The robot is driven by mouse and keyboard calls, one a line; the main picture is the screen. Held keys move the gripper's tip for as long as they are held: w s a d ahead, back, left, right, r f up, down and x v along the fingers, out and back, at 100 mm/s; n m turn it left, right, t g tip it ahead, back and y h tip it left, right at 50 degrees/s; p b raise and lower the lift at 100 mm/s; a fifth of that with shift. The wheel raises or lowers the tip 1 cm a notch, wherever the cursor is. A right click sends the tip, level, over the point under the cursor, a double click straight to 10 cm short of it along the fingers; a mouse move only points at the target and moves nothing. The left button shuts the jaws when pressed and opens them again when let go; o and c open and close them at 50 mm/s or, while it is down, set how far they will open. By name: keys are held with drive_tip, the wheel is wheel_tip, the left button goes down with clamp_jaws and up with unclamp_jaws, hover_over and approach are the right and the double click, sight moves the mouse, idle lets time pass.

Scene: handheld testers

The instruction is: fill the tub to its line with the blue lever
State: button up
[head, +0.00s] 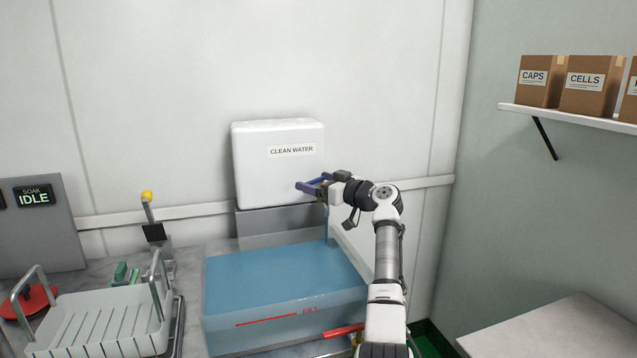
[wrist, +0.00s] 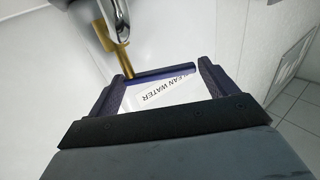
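The blue lever (wrist: 163,75) sits on a brass valve (wrist: 116,50) in the wrist view. My gripper (wrist: 160,78) is open, with its fingers wide apart. The lever spans the gap between the fingertips; whether it touches them I cannot tell. In the head view my gripper (head: 308,186) is at the lower right of the white clean water tank (head: 262,165). A thin blue stream (head: 327,222) shows below it, above the tub. The translucent blue tub (head: 222,325) has a red fill line (head: 266,320) on its front. The exact water level against the line is hard to read.
A white rack (head: 95,325) with metal handles and a yellow-knobbed lever (head: 147,197) stand left of the tub. A grey panel (head: 45,235) reads soak idle. Boxes (head: 590,85) sit on a shelf at right.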

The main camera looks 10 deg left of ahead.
drive_tip(key=shift+o, duration=1.3)
drive_tip(key=shift+d, duration=0.1)
drive_tip(key=b+v, duration=0.2)
drive_tip(key=v, duration=1.1)
drive_tip(key=shift+s+d, duration=0.2)
drive_tip(key=shift+d, duration=0.1)
idle(3.2)
